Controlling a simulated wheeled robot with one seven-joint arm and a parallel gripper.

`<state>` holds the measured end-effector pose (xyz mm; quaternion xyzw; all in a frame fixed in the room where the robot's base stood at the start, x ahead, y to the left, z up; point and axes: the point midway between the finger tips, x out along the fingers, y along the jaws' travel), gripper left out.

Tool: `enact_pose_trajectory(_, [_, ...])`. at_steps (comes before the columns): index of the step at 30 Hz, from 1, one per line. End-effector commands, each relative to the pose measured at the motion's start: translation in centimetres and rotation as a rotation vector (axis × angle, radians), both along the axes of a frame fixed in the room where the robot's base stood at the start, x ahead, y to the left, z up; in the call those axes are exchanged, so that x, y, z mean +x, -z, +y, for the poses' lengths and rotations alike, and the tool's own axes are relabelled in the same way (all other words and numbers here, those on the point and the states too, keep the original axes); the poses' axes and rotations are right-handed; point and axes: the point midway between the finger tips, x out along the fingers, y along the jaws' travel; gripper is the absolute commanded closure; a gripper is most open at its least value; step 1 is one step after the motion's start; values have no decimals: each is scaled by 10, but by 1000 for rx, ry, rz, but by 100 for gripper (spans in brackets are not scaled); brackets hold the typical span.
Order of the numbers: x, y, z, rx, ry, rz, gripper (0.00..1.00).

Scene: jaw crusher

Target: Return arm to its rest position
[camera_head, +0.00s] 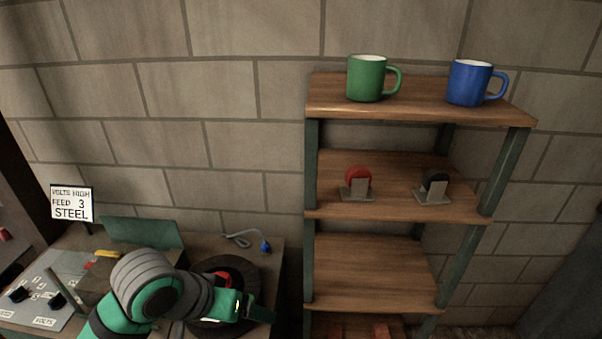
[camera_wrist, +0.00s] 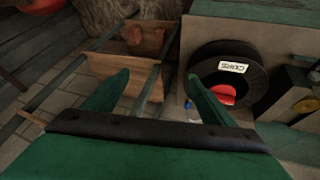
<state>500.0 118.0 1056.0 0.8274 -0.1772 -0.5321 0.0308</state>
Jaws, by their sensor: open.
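My gripper (camera_wrist: 155,95) is open in the wrist view, with its two green fingers spread apart and nothing between them. In the head view my green and grey arm reaches in from the lower left. My gripper (camera_head: 258,312) there is over the right part of the workbench, in front of a black spool. The black spool (camera_wrist: 252,62) has a white label reading "CORE" and a red centre. It also shows in the head view (camera_head: 247,272), partly hidden by my arm.
A wooden shelf (camera_head: 375,270) stands right of the bench. It holds a green mug (camera_head: 366,79), a blue mug (camera_head: 469,83), a red-topped piece (camera_head: 358,180) and a black-topped piece (camera_head: 434,184). A control panel (camera_head: 40,292) and a sign (camera_head: 72,203) are at the left.

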Motion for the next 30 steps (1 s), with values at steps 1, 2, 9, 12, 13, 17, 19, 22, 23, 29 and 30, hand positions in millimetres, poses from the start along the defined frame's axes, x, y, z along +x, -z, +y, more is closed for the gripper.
enact_pose_trajectory(1, [12, -3, -19, -58, 12, -53, 23])
enact_pose_trajectory(2, [20, -7, -29, -91, 16, -88, 23])
enact_pose_trajectory(9, [67, -38, -100, -340, 27, -339, 23])
enact_pose_trajectory(12, [80, -52, -123, -440, 13, -428, 23])
enact_pose_trajectory(13, [84, -55, -129, -469, 8, -454, 23])
enact_pose_trajectory(17, [96, -68, -150, -587, -33, -556, 23])
enact_pose_trajectory(19, [101, -73, -158, -646, -64, -605, 23])
enact_pose_trajectory(22, [106, -76, -166, -720, -115, -667, 23])
enact_pose_trajectory(23, [108, -76, -167, -739, -134, -684, 23])
enact_pose_trajectory(29, [110, -64, -172, -842, -269, -776, 23])
enact_pose_trajectory(30, [109, -60, -173, -856, -299, -792, 23])
